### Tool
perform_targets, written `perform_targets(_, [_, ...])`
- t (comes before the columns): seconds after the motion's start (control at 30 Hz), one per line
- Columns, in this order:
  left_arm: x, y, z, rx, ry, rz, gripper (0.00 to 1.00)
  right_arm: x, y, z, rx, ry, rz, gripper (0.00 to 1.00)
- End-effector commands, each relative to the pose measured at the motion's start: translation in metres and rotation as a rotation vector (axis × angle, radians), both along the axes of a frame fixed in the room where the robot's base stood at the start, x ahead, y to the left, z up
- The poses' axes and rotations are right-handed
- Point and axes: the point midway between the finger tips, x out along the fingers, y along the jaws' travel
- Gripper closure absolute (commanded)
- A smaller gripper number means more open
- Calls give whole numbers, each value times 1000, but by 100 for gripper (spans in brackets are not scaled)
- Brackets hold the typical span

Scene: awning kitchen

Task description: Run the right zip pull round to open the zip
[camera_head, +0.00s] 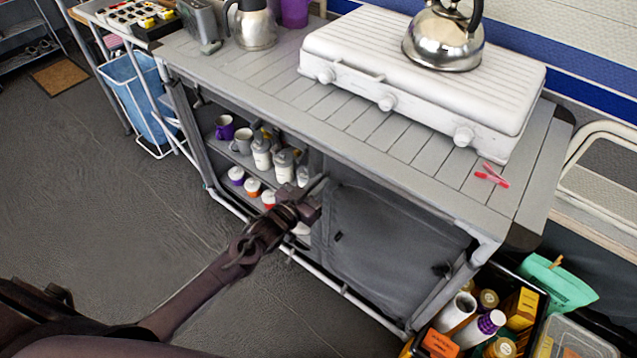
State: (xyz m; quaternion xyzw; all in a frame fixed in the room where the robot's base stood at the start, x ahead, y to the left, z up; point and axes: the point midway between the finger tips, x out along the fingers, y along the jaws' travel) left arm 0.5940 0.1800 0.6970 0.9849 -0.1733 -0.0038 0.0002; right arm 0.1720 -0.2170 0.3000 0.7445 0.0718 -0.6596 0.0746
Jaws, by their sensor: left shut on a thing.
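The grey fabric front (385,240) covers the right bay of the camp kitchen unit and looks closed. My left gripper (318,193) reaches in from the left and is shut at the upper left edge of this front. The zip pull between its fingers is too small and too covered to make out. A small dark tab (338,236) shows on the front, below and right of the gripper. A small dark piece (442,270) shows near the front's lower right; I cannot tell what it is. My right gripper is not in view.
The open left bay holds mugs (242,141) and several jars (262,155) close to my arm. A white stove (400,75) with a kettle (443,38) and red pegs (491,176) are on the worktop. A full crate (470,315) stands at lower right. Floor (130,220) at left is clear.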

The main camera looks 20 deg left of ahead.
Motion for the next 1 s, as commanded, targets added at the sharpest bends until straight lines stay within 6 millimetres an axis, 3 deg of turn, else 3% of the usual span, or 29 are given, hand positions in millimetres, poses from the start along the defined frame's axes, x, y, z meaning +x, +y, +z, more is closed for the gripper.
perform_targets(0.1, [2, 1, 6, -2, -14, 2, 100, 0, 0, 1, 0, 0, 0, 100])
perform_targets(0.13, [2, 1, 7, -2, -15, 2, 87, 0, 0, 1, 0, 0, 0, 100])
perform_targets(0.3, [2, 0, 5, -2, -11, 1, 68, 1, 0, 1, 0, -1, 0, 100])
perform_targets(0.63, [-5, 2, 2, -1, -5, 0, 68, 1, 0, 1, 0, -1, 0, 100])
perform_targets(1.0, [-60, 23, 3, -1, -7, 1, 68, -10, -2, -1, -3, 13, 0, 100])
